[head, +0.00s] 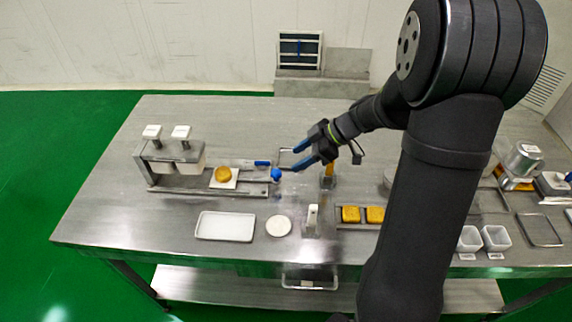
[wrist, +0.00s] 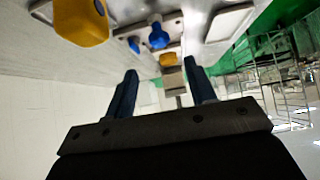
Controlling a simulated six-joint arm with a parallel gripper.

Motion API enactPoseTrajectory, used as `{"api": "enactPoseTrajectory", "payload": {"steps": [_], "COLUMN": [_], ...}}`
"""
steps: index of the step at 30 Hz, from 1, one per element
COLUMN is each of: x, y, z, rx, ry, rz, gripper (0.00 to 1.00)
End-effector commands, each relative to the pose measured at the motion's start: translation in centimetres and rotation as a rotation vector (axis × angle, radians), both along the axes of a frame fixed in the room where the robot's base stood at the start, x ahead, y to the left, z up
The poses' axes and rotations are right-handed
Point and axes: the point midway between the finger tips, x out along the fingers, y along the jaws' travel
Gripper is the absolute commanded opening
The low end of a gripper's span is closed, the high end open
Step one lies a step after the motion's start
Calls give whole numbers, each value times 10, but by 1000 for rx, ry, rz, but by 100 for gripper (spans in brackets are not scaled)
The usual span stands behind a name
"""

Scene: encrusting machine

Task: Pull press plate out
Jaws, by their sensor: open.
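The press machine (head: 172,150) stands at the left of the steel table, with two white-capped posts. A pale square plate (head: 226,183) lies on its rail beside the posts and carries a round yellow piece (head: 222,173). A blue knob (head: 277,174) is at the rail's right end, and a blue handle (head: 262,163) lies just behind it. The blue knob also shows in the wrist view (wrist: 158,37), beyond my fingertips. My gripper (head: 296,156) is open and empty, its blue fingers close to the right of the knob, apart from it. I cannot tell which part is the press plate.
A white tray (head: 225,226) and a round white dish (head: 278,226) lie in front of the machine. A yellow-orange upright piece (head: 328,172) stands close under my gripper. Yellow blocks (head: 351,214) sit in a holder to the right. The table's left front is bare.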

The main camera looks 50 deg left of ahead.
Motion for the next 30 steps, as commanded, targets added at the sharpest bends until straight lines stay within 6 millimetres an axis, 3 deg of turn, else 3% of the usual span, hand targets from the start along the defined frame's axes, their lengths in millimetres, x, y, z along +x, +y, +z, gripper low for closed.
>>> {"api": "enactPoseTrajectory", "payload": {"steps": [6, 12, 25, 30], "x": [27, 42, 46, 38], "y": [-26, -41, -46, -39], "z": [38, 58, 65, 66], "rx": [2, 1, 0, -27], "ry": [-4, -2, 0, -29], "rz": [-3, -2, 0, 47], "gripper": [50, 50, 50, 50]}}
